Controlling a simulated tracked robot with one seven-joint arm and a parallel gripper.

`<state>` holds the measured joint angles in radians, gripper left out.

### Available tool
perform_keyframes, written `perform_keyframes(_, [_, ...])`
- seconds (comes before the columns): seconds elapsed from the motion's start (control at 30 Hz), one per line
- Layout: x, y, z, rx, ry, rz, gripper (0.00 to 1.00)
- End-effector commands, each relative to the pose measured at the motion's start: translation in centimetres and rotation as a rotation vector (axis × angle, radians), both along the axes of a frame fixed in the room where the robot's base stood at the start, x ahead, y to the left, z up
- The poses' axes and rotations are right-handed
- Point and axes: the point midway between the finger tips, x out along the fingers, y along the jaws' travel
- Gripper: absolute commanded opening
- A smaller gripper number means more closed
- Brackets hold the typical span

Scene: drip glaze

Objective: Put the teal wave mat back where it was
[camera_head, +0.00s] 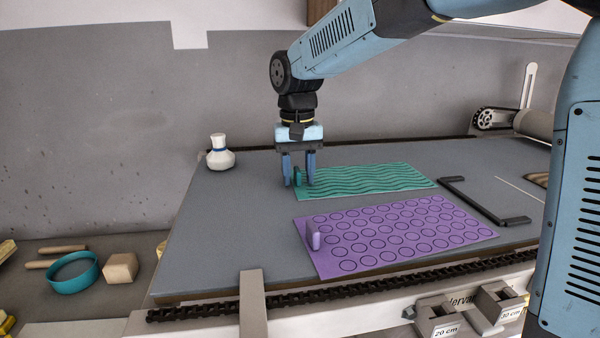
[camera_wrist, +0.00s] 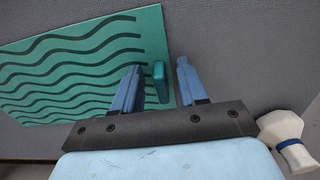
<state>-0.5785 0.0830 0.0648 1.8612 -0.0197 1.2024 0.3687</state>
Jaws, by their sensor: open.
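The teal wave mat (camera_head: 375,178) lies flat on the grey table, behind the purple mat. It also shows in the wrist view (camera_wrist: 60,75), with dark wavy lines. Its upright teal tab (camera_head: 297,176) stands at its left end. My gripper (camera_head: 299,184) is over that end, pointing down. In the wrist view my gripper (camera_wrist: 158,80) is open, with one finger on each side of the tab (camera_wrist: 160,82). Gaps show between the tab and both fingers.
A purple mat with circles (camera_head: 390,232) lies in front of the teal mat. A white bottle (camera_head: 220,155) stands at the table's back left. A dark bracket frame (camera_head: 516,221) lies at the right. The table (camera_head: 225,220) is clear at the left.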

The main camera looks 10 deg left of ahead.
Motion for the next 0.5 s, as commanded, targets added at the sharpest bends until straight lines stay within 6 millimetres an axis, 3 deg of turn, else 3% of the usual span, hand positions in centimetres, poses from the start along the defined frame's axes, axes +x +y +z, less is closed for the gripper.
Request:
perform_keyframes(0.27, [0.1,0.0,0.8,0.002,-0.002,-0.001,0.42])
perform_keyframes(0.5, [0.1,0.0,4.7,0.002,-0.003,-0.002,0.42])
